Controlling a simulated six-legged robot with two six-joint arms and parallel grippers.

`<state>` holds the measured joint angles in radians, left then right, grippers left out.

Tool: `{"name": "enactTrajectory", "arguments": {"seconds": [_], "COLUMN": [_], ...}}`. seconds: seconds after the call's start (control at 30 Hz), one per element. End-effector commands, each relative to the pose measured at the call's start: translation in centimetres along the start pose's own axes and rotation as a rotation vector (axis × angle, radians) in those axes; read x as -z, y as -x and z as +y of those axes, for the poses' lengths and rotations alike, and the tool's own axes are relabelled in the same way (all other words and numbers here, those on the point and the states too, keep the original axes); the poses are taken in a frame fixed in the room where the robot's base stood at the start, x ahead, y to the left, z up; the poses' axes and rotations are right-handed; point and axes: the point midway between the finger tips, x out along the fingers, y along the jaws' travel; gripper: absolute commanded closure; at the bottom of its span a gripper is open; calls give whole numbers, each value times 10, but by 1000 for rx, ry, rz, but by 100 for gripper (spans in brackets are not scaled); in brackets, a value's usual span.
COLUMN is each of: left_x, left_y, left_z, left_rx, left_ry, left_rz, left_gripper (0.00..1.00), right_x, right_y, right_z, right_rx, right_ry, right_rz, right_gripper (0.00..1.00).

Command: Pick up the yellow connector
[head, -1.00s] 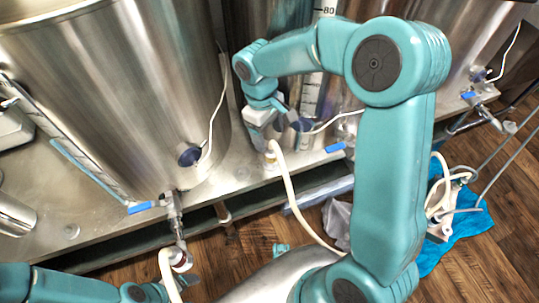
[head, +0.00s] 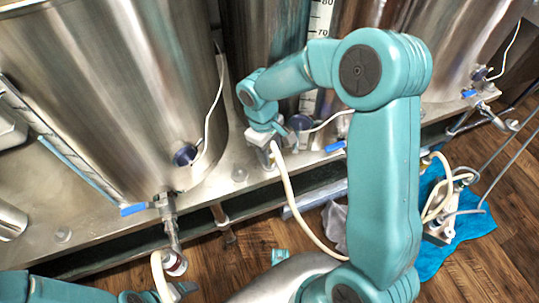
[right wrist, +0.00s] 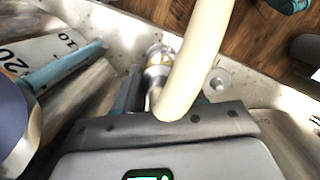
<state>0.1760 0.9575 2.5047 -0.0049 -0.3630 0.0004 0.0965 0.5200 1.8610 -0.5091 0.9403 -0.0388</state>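My right gripper (head: 268,148) reaches down at the front edge of the steel bench, by the end of a cream hose (head: 290,190). In the right wrist view a silver connector with a yellowish band (right wrist: 157,58) lies beyond the hose (right wrist: 196,60), between my fingers. One dark finger (right wrist: 130,90) stands apart on its left; the other is mostly hidden behind the hose. The fingers look spread, with no clear grip on the connector.
Large steel tanks (head: 100,90) stand on the bench (head: 90,215). A blue-handled valve (head: 168,210) juts out over the front edge. A pump (head: 440,226) lies on a blue cloth (head: 470,235) on the wooden floor at right. Hoses cross the floor space.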

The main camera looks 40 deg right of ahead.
Motion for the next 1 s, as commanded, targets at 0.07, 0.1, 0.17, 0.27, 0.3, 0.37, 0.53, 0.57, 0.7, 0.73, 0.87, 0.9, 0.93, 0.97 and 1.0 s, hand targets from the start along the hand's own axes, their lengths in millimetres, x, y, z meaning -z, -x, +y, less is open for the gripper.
{"name": "enactTrajectory", "arguments": {"seconds": [0.07, 0.1, 0.17, 0.27, 0.3, 0.37, 0.53, 0.57, 0.7, 0.73, 0.87, 0.9, 0.93, 0.97, 1.0], "left_x": [0, 0, 0, 0, 0, 0, 0, 0, 0, 0, 0, 0, 0, 0, 0], "left_y": [0, 0, 0, 0, 1, 2, 10, 12, 20, 22, 28, 25, 25, 26, 26], "left_z": [0, 0, 0, 0, 0, 1, 4, 4, 7, 8, 10, 9, 9, 9, 9], "left_rx": [0, 0, 0, 0, 0, 0, 0, 0, 0, 0, 0, 0, 0, 0, 0], "left_ry": [0, 0, 0, 0, 0, 0, 0, 0, 0, 0, 0, 0, 0, 0, 0], "left_rz": [0, 0, 0, 0, 0, 0, 0, 0, 0, 0, 0, 0, 0, 0, 0], "left_gripper": [26, 26, 26, 26, 26, 26, 26, 26, 26, 26, 26, 26, 26, 26, 26], "right_x": [0, 0, 0, 0, 0, -1, -4, -4, -8, -9, -12, -14, -15, -17, -19], "right_y": [0, 0, 0, 0, 1, 4, 20, 25, 50, 55, 76, 71, 70, 70, 69], "right_z": [0, 0, 0, 0, 0, -1, -4, -4, -4, -4, -5, -15, -21, -27, -35], "right_rx": [0, 0, 0, 0, 0, 0, -1, -1, -1, -1, -1, 0, 0, 0, 0], "right_ry": [0, 0, 0, 0, 0, 0, 0, 0, -1, -1, 1, 5, 6, 6, 6], "right_rz": [0, 0, 0, 0, 0, 1, 1, 3, 3, 3, 3, -2, -1, -1, -1], "right_gripper": [96, 97, 97, 97, 97, 97, 97, 97, 97, 97, 97, 97, 97, 97, 97]}}
